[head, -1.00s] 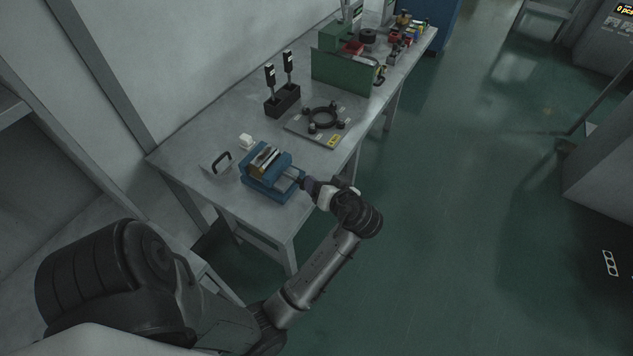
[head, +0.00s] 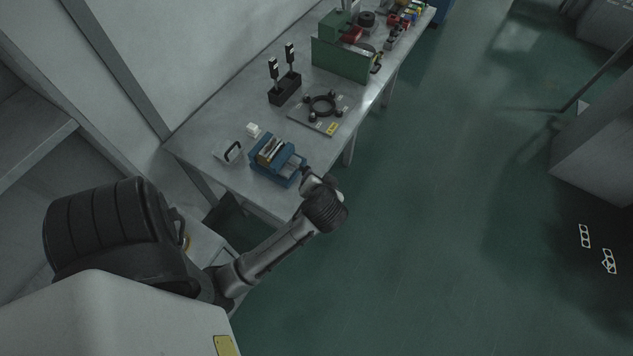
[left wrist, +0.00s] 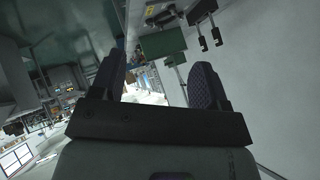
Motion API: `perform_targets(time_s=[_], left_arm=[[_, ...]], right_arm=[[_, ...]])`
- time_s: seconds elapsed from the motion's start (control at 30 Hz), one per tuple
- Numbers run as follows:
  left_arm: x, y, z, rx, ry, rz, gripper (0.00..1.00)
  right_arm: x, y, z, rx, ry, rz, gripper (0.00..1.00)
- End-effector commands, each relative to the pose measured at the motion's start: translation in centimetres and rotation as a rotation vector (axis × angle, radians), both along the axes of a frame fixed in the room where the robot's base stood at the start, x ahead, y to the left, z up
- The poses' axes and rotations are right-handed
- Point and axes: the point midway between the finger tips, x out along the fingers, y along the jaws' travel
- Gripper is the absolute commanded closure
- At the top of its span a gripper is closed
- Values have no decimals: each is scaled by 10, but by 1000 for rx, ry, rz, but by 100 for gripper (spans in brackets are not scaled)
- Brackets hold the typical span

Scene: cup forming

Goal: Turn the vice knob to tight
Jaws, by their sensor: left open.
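The blue vice (head: 264,168) sits on the near end of the grey workbench, with pale and brown blocks between its jaws. My left arm comes in from below, and my left gripper (head: 306,180) is at the vice's right end, by the bench's front edge. The knob is not distinguishable there; my gripper and wrist cover that end. In the left wrist view my left gripper (left wrist: 158,82) has its two dark fingers wide apart, with no object visible between them. The vice is not identifiable in that view. My right gripper is not in view.
A clear plate with a black handle (head: 233,152) and a white block (head: 253,130) lie beside the vice. Behind are a black ring fixture (head: 323,105), a black stand with two posts (head: 285,90) and a green machine (head: 342,60).

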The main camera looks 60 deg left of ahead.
Motion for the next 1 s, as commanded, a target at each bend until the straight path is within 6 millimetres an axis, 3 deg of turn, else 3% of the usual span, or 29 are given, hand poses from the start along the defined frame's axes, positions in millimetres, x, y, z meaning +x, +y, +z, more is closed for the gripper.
perform_targets(time_s=[0.03, 0.1, 0.4, 1.0], left_arm=[[-4, -4, 13, -15, 10, -26, 31], [-8, -10, 18, -37, 23, -61, 31], [-22, -30, 34, -110, 65, -173, 31], [-27, -38, 38, -137, 80, -218, 31]], right_arm=[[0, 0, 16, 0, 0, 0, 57], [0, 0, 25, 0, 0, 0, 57], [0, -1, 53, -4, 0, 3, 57], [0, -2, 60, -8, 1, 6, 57]])
